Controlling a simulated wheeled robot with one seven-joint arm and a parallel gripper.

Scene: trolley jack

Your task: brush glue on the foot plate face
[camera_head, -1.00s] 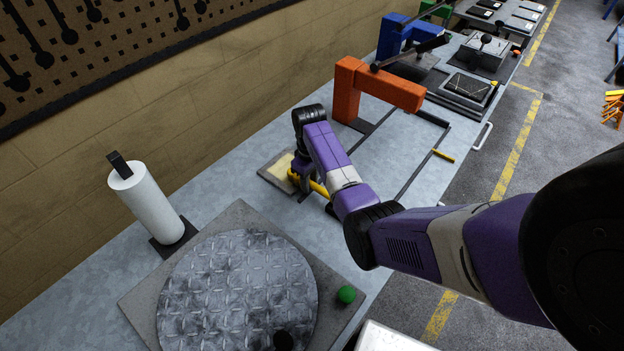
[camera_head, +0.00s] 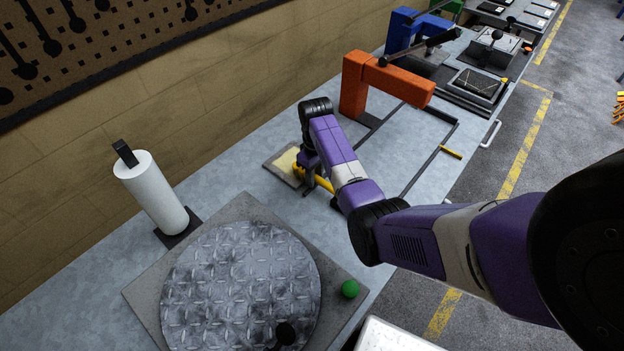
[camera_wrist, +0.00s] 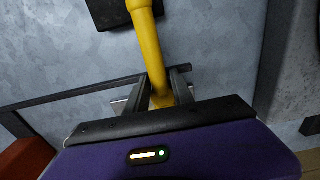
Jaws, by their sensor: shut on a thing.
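My gripper (camera_head: 308,178) is low over the bench and shut on a yellow curved handle (camera_head: 322,183). In the wrist view the handle (camera_wrist: 148,45) runs up from between the two fingers (camera_wrist: 160,88) to the top edge. The handle's far end is out of that view, so I cannot see bristles or glue on it. A small flat plate with a cream-coloured face (camera_head: 284,162) lies on the bench just left of my gripper, partly hidden by it. I cannot tell whether this is the foot plate or whether the tool touches it.
A round tread plate (camera_head: 235,285) on a grey slab fills the near bench, with a green ball knob (camera_head: 350,289). A white roll (camera_head: 155,195) stands at left. An orange frame (camera_head: 355,85) rises behind my gripper. Bare bench lies between.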

